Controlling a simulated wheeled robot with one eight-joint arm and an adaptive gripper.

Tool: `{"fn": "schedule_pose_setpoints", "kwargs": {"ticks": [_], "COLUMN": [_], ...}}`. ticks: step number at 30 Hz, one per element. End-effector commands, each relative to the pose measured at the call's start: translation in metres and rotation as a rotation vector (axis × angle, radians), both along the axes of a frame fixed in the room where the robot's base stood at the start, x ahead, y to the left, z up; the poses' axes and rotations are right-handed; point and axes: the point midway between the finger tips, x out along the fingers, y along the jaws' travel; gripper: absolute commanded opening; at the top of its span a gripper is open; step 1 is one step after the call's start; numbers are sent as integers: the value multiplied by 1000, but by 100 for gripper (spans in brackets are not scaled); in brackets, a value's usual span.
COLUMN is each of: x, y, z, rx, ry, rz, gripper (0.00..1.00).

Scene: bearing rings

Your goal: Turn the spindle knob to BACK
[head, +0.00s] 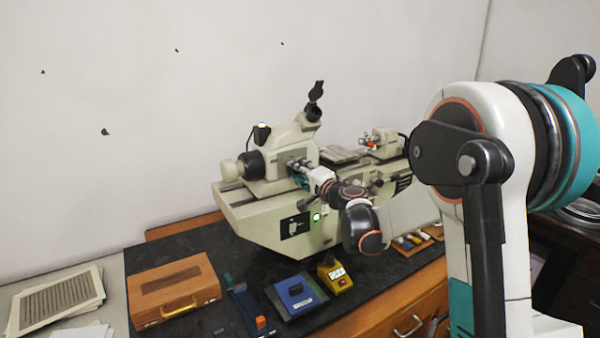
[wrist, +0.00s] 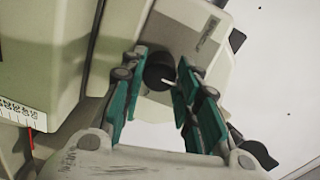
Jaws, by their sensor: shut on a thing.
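The spindle knob (wrist: 157,72) is a round black knob with a white pointer line, on the pale face of the machine in the wrist view. The pointer slants down and to the right in that picture. My gripper (wrist: 161,63) has its two teal fingers on either side of the knob and is shut on it. In the head view my gripper (head: 302,171) reaches the headstock of the beige machine (head: 248,212), where the fingers and wrist hide the knob. A small label plate (wrist: 208,30) sits above the knob; its lettering is too small to read.
A wooden case (head: 172,288), a blue box (head: 297,297) and a yellow device (head: 335,277) stand on the dark bench in front of the machine. A black lever (wrist: 256,152) shows at lower right in the wrist view. My arm covers the right side.

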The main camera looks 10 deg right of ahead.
Motion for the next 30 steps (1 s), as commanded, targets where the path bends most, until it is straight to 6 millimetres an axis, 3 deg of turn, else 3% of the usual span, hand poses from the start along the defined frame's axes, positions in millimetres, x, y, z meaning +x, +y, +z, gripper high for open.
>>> {"fn": "schedule_pose_setpoints", "kwargs": {"ticks": [14, 15, 17, 30], "x": [-1, -1, -1, -5], "y": [1, 1, 1, -2], "z": [-1, -1, -1, 0], "rx": [-16, -16, -15, -13], "ry": [-4, -4, -3, -4], "rz": [2, 2, 2, 0], "gripper": [6, 34, 47, 50]}}
